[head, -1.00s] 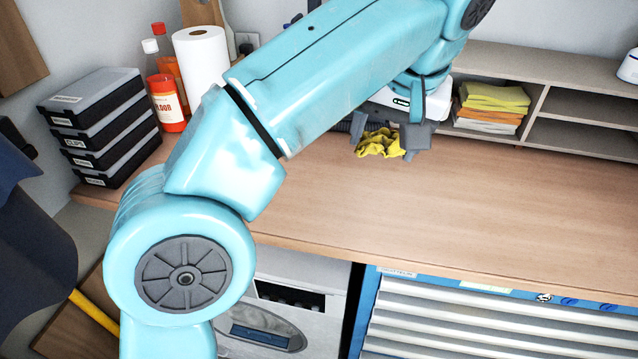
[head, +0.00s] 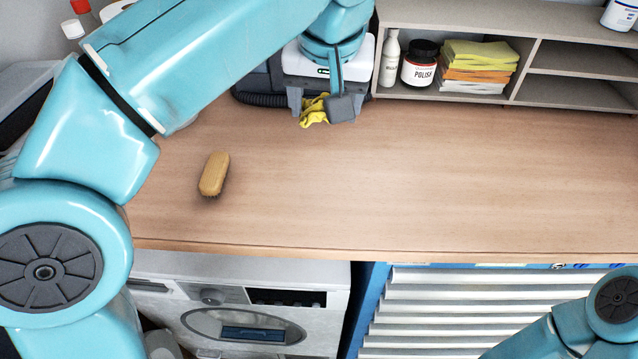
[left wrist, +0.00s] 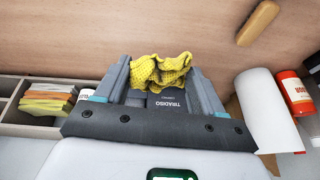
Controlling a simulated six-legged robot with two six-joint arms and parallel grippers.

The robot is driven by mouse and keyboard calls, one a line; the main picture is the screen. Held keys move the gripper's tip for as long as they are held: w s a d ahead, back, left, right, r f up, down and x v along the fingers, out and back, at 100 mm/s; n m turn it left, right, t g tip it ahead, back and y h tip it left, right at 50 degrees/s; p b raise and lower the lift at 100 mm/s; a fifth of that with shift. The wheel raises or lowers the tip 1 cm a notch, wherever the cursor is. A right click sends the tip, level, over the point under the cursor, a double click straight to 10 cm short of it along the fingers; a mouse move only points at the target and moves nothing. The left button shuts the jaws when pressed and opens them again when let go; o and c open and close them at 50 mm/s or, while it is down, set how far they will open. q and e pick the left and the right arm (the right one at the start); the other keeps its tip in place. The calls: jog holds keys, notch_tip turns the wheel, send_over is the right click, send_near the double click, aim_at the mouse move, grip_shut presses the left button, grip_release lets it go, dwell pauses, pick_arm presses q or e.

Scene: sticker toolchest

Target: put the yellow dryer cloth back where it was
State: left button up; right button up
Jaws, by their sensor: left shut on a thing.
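The yellow dryer cloth (head: 314,110) is crumpled and held between the fingers of my left gripper (head: 326,108), above the back of the wooden worktop. In the left wrist view the cloth (left wrist: 161,72) bunches between the two grey fingers of the left gripper (left wrist: 160,78). The gripper is shut on it. A neat stack of folded cloths (head: 477,66), yellow on top with orange and white below, lies in a compartment of the grey shelf (head: 532,75). My right arm shows at the lower right, but its gripper is out of view.
A wooden brush (head: 214,174) lies on the worktop (head: 420,190) at left. A polish jar (head: 419,63) and white bottle (head: 390,58) stand left of the stack. A dark machine with a hose (head: 262,85) is behind my gripper. A washing machine (head: 240,310) is below; the worktop's right is clear.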

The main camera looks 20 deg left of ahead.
pick_arm(q)
jog(key=b, duration=0.2)
send_over(325, 190)
jog(key=s, duration=0.1)
notch_tip(325, 190, down, 11)
jog(key=shift+d+r, duration=0.15)
jog(key=shift+r, duration=0.05)
jog(key=shift+d+f, duration=0.2)
jog(key=shift+f, duration=0.1)
notch_tip(325, 190, down, 3)
jog(key=shift+s+a+f+b, duration=0.15)
jog(key=shift+f+b, duration=0.05)
jog(key=shift+b, duration=0.3)
jog(key=shift+f, duration=0.2)
jog(key=shift+r, duration=0.1)
pick_arm(e)
jog(key=f, duration=0.4)
jog(key=shift+s+d, duration=0.25)
jog(key=shift+d, duration=0.15)
pick_arm(q)
jog(key=o, duration=1)
